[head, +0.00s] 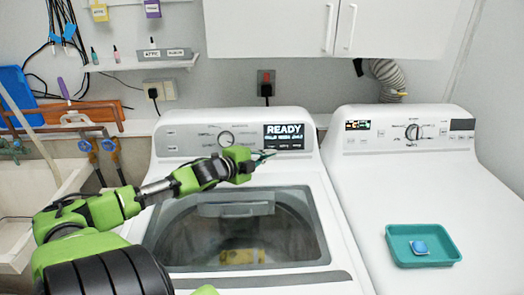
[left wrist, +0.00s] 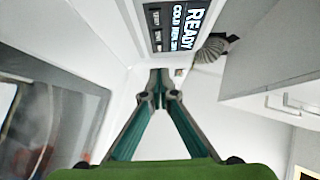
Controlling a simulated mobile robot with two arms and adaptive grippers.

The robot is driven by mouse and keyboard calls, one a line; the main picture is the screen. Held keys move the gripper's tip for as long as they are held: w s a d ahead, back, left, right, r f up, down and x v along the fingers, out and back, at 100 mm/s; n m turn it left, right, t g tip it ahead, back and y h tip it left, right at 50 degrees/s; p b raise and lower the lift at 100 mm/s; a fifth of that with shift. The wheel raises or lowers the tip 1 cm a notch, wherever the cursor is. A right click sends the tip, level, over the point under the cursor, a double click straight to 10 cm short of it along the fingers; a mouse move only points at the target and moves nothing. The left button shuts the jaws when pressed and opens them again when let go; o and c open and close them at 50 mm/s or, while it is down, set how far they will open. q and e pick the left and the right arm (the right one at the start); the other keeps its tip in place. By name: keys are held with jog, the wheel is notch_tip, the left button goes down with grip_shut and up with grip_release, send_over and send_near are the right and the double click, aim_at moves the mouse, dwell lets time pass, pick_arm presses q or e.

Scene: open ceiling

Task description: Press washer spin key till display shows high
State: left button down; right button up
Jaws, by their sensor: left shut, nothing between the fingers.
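The washer (head: 190,152) is the white machine in the middle, with its glass lid shut. Its dark display (head: 284,136) reads READY in large letters, with a smaller line that seems to say COLD and MED; "high" is not legible on it. Small keys sit along the display's lower edge. The display also shows sideways in the left wrist view (left wrist: 174,26). My left gripper (head: 270,153) is shut and empty, its tips just below the display's lower left part. In the left wrist view the tips (left wrist: 158,75) meet near the panel; contact is unclear. My right gripper is out of view.
The dryer (head: 480,215) stands to the right, with a teal tray (head: 398,233) holding a blue item (head: 419,247). White cabinets (head: 270,28) hang above. A sink (head: 40,205) is at the left.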

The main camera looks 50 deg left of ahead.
pick_arm(q)
jog(key=shift+v, duration=1.5)
jog(key=shift+a, duration=0.1)
